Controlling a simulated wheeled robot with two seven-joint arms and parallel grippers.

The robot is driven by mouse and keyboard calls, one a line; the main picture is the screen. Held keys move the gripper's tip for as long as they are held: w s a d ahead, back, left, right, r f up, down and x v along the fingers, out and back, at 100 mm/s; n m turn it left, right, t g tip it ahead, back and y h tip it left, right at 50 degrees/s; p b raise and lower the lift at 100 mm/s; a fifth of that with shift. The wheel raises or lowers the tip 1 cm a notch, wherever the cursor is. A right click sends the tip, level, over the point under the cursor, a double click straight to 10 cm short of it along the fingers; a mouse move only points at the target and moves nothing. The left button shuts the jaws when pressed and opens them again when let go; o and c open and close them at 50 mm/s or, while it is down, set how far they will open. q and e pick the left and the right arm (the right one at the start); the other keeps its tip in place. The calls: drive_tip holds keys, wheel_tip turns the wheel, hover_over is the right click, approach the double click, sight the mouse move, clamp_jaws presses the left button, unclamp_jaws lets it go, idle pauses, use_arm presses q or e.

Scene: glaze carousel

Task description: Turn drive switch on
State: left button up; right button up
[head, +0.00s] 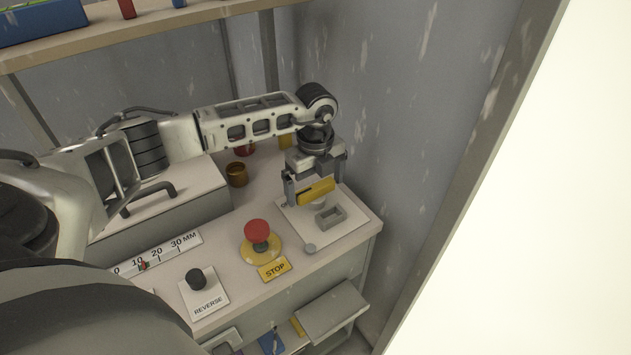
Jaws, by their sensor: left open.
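A pale switch plate (350,228) lies on the right end of the counter, with a small grey rectangular frame (331,216) on it. The switch lever itself is not clearly visible. My right gripper is not in view.
A red STOP button (257,232) on a yellow base stands left of the plate. Further left are a black REVERSE knob (197,279) and a millimetre scale (160,252). A brown jar (237,174) is behind. A grey wall (390,120) closes off the right side.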

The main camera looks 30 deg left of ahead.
use_arm(q)
drive_tip(key=c, duration=0.8)
